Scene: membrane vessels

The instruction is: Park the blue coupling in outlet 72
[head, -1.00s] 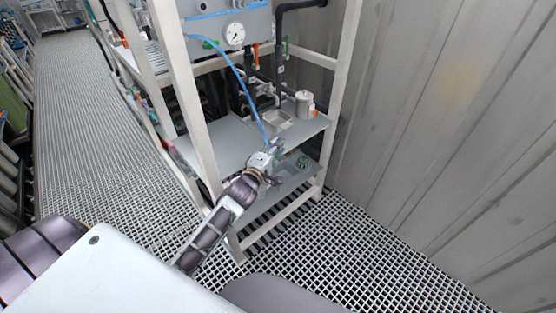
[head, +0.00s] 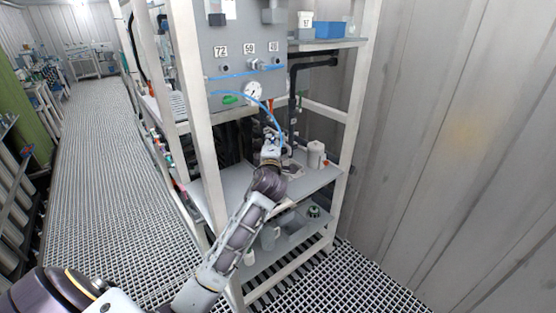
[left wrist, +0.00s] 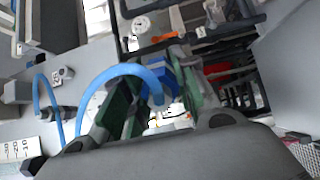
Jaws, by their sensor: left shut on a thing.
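My left gripper (head: 271,143) is in front of the rack, over the middle shelf and below the panel. In the left wrist view its green-padded fingers are shut on the blue coupling (left wrist: 163,82), at the end of a blue hose (left wrist: 105,73). In the head view the hose (head: 268,106) arches from the grey panel down to the gripper; the coupling is too small to make out there. Outlet 72 (head: 226,67) is at the panel's upper left under its number plate, above and left of the gripper. My right gripper is not in view.
Plates 50 (head: 249,48) and 40 (head: 273,47) are right of 72. A pressure gauge (head: 253,92) and green handle (head: 230,100) sit lower on the panel (head: 235,80). A white canister (head: 316,154) stands on the shelf. White rack posts (head: 207,110) flank the space.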

